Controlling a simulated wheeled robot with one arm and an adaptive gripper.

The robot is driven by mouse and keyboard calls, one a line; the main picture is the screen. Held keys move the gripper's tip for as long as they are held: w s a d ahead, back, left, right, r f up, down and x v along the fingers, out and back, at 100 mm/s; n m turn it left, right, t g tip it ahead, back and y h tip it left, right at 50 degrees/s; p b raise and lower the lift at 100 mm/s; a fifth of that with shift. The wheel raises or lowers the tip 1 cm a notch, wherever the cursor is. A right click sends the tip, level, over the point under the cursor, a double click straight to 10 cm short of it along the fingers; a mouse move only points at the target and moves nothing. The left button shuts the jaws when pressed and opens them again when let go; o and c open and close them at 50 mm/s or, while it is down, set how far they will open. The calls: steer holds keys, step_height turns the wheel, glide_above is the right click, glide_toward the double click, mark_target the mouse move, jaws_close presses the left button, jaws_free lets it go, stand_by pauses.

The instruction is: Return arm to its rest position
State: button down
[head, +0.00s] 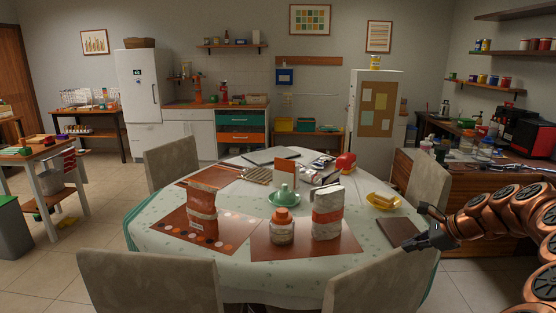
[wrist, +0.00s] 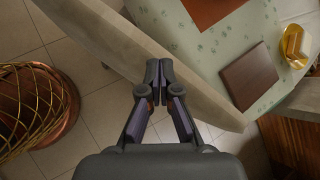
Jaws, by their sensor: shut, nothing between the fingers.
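My arm (head: 492,218) reaches in from the right side of the head view, bent in several copper-coloured segments. My gripper (head: 424,222) is dark and sits at the right edge of the round table, close to a brown board or book (head: 399,231). In the wrist view my gripper (wrist: 159,72) is shut and empty, with its fingertips together. It hangs over the pale back of a chair (wrist: 190,72), near the table edge. Whether the fingertips touch the chair cannot be told.
The round table (head: 170,242) holds a brown bag (head: 202,210), a white and red bag (head: 327,212), a jar (head: 282,229) and a yellow dish (head: 382,202). Chairs (head: 150,281) surround it. A wooden counter (head: 462,180) stands right. Floor (head: 75,236) is open at left.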

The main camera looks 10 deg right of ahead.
steer(key=a+r+n, duration=0.1)
steer(key=a+n, duration=0.1)
steer(key=a, duration=0.3)
steer(key=s+a+r+n+g, duration=0.1)
steer(key=a+r+n, duration=0.1)
steer(key=a, duration=0.3)
steer(key=s+a+r+n+g+y+p, duration=0.1)
steer(key=a+n, duration=0.1)
steer(key=a, duration=0.3)
steer(key=shift+s+a+r+n, duration=0.15)
steer(key=shift+r+n, duration=0.1)
steer(key=shift+n, duration=0.15)
steer(key=s+a+r+n+g+h+p, duration=0.1)
steer(key=s+a+n+g, duration=0.3)
steer(key=s+a+n, duration=0.6)
steer(key=s+a+f+n+g+h+p, duration=0.1)
steer(key=s+a+f+n+h, duration=0.1)
steer(key=s, duration=0.9)
steer(key=s+a+f+n+g+h+p, duration=0.1)
steer(key=s+n, duration=0.4)
steer(key=s, duration=0.7)
steer(key=shift+s+a+f+n+g+h, duration=0.15)
steer(key=shift+a+f+n+g+h, duration=0.3)
steer(key=shift+a+h, duration=0.65)
steer(key=shift+a, duration=0.3)
